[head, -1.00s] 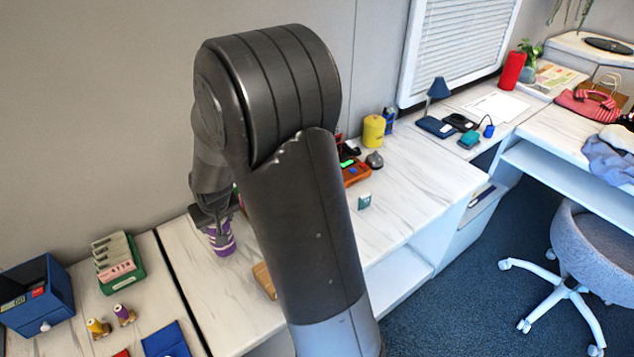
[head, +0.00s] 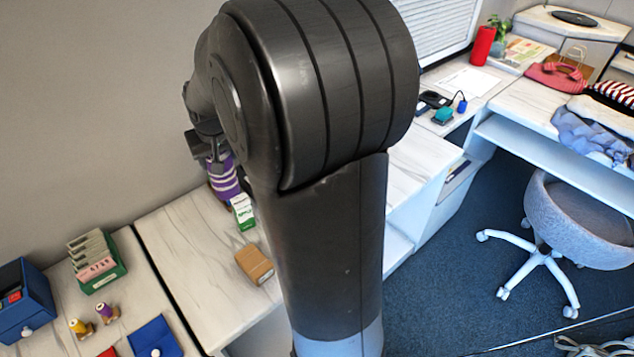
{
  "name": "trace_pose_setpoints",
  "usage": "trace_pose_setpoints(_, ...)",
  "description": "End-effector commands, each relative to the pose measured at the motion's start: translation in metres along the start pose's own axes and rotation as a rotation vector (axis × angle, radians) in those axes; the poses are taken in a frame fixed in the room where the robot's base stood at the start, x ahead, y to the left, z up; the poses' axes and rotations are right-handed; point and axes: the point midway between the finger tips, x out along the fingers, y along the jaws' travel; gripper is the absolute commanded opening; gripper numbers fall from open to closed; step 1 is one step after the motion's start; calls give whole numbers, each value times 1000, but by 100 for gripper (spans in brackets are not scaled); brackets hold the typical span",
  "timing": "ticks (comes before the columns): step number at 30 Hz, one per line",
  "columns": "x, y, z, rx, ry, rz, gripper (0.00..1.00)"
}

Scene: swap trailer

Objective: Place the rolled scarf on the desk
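The rolled scarf (head: 223,182) is purple with pale stripes and stands roughly upright in the head view, left of my arm. My gripper (head: 213,157) is at its top end and appears shut on it, though the fingers are small and partly hidden by my arm. The scarf seems held above the white marble-patterned desk top (head: 190,250); the exact gap below it cannot be told. Another white desk (head: 525,98) runs along the right side.
A green-and-white box (head: 243,211) and a tan box (head: 254,265) lie near the scarf. A blue box (head: 25,300), a green card tray (head: 97,262) and spools (head: 107,313) are at left. A chair (head: 575,220) stands at right. My arm hides the middle.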

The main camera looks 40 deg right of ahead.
Motion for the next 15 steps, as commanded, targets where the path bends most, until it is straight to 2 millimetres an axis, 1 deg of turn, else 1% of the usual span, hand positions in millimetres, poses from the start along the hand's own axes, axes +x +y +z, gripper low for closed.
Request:
trace_pose_setpoints(1,-1,22,2,40,1,18,19)
trace_pose_setpoints(5,-6,83,14,155,0,67,19)
trace_pose_setpoints(6,-8,104,19,195,0,84,19)
trace_pose_setpoints(8,-12,135,30,257,0,109,19)
trace_pose_setpoints(9,-15,154,37,296,0,125,19)
trace_pose_setpoints(12,-22,195,56,383,-1,160,19)
trace_pose_setpoints(15,-29,224,72,447,-1,185,19)
